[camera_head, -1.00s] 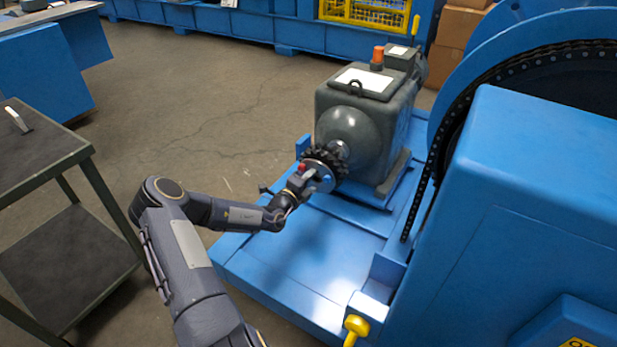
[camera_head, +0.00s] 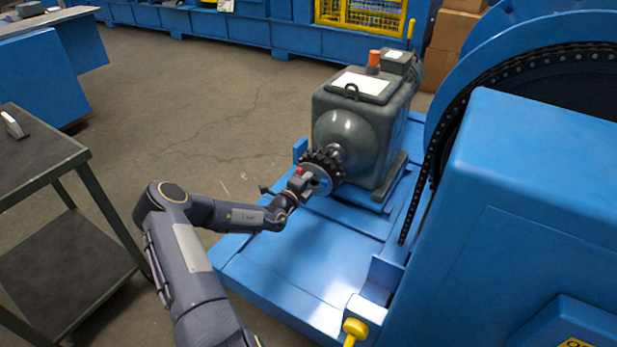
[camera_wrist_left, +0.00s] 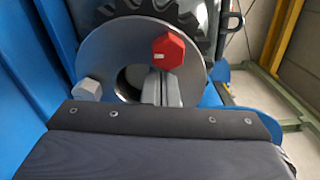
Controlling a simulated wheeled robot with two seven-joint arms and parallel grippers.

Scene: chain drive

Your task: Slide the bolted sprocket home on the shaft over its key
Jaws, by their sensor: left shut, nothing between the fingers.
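The sprocket (camera_head: 326,160) has dark teeth and a pale round flange. It sits at the front of the grey gear unit (camera_head: 352,130), around its shaft. In the left wrist view the flange (camera_wrist_left: 105,50) carries a red bolt head (camera_wrist_left: 168,51) and a grey bolt head (camera_wrist_left: 87,90). My left gripper (camera_head: 306,180) is at the flange face. In the left wrist view its closed fingers (camera_wrist_left: 161,88) stand in front of the dark centre bore, beside the red bolt. Whether they touch the flange is unclear. The key is hidden. My right gripper is out of view.
A blue base frame (camera_head: 275,265) carries the gear unit. A large blue chain guard (camera_head: 545,190) with a chain (camera_head: 437,150) stands at the right. A dark cart (camera_head: 70,255) stands at the left. The floor between is clear.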

